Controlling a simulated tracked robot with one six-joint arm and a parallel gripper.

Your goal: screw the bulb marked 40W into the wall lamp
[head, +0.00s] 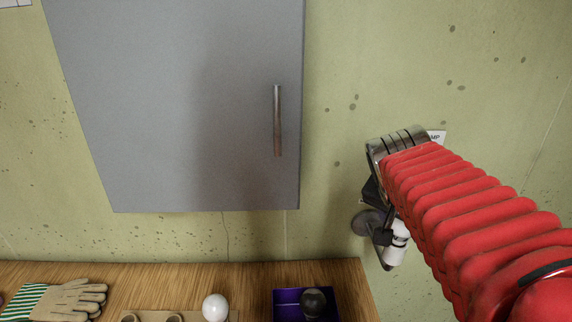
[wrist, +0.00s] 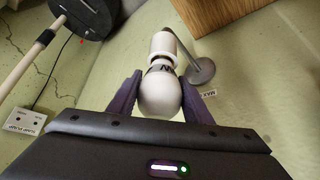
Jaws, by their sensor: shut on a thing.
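My gripper (wrist: 165,98) is shut on a white round bulb (wrist: 160,95), with one dark purple finger on each side of it. The bulb's neck points at the white socket of the wall lamp (wrist: 163,43) and looks in line with it. A dark mark shows near the neck, but I cannot read it as 40W. I cannot tell how far the neck sits in the socket. The lamp's round grey wall plate (wrist: 201,71) is beside the socket. In the head view the lamp (head: 366,223) is partly hidden by my gripper and red arm.
A wooden bench (head: 250,275) holds gloves (head: 75,298), a white bulb (head: 215,307) in a holder, and a purple tray (head: 287,296) with a dark bulb (head: 314,303). A grey cabinet (head: 190,110) hangs above. A small label (wrist: 208,93) is near the lamp plate.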

